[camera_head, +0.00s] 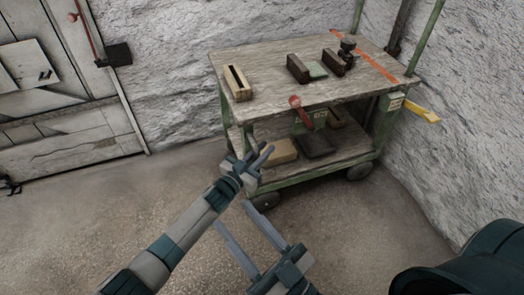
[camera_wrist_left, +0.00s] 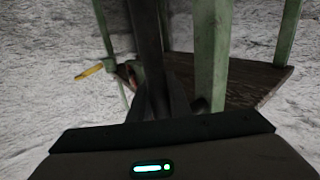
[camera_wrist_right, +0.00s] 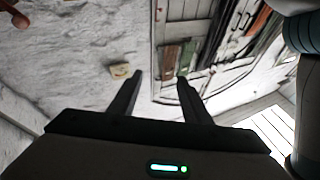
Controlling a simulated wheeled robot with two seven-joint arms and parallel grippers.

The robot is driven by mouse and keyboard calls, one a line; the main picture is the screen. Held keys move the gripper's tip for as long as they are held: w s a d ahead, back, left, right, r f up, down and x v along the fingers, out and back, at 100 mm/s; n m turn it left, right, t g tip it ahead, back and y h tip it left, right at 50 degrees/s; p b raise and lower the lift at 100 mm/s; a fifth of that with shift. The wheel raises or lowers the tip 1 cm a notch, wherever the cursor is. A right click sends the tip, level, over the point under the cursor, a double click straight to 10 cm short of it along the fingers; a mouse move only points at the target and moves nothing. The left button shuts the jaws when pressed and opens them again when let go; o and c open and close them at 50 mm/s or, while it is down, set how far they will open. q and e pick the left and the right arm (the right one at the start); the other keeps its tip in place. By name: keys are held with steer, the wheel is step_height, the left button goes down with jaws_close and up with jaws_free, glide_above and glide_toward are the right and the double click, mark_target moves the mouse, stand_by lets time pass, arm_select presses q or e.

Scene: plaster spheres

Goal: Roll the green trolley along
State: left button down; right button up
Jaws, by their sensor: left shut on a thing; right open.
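The green trolley (camera_head: 383,120) has a worn wooden top, a lower shelf and dark wheels. It stands against the rough wall in the head view. My left gripper (camera_head: 259,156) is shut at its near left corner, on what looks like a green leg; the exact contact is partly hidden. In the left wrist view, a green post (camera_wrist_left: 212,60) rises close beside the dark fingers. My right gripper (camera_head: 232,214) is open and empty, low in front of the trolley. In the right wrist view its fingers (camera_wrist_right: 157,90) are apart with nothing between them.
Wooden blocks and a dark tool (camera_head: 347,47) stand on the top. A red-handled tool (camera_head: 296,102) is at its front edge, and a yellow handle (camera_head: 422,111) sticks out right. A plank door (camera_head: 60,120) is at left. The floor (camera_head: 350,235) in front is clear.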

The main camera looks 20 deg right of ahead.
arm_select(q)
steer(key=c, duration=1.8)
jaws_free()
steer(key=shift+s+d, duration=0.15)
steer(key=shift+d, duration=0.1)
steer(key=shift+o, duration=0.8)
steer(key=shift+d, duration=0.1)
arm_select(e)
steer(key=shift+d, duration=0.2)
arm_select(q)
steer(key=shift+a, duration=0.25)
arm_select(e)
steer(key=shift+w+f, duration=0.1)
arm_select(q)
steer(key=p+v, duration=0.4)
steer(key=v, duration=1.3)
arm_select(e)
step_height(320, 180, down, 14)
steer(key=d+g+h, duration=0.2)
steer(key=g+h, duration=0.1)
steer(key=g, duration=0.5)
steer(key=shift+w+d+r, duration=0.2)
steer(key=shift+w, duration=0.15)
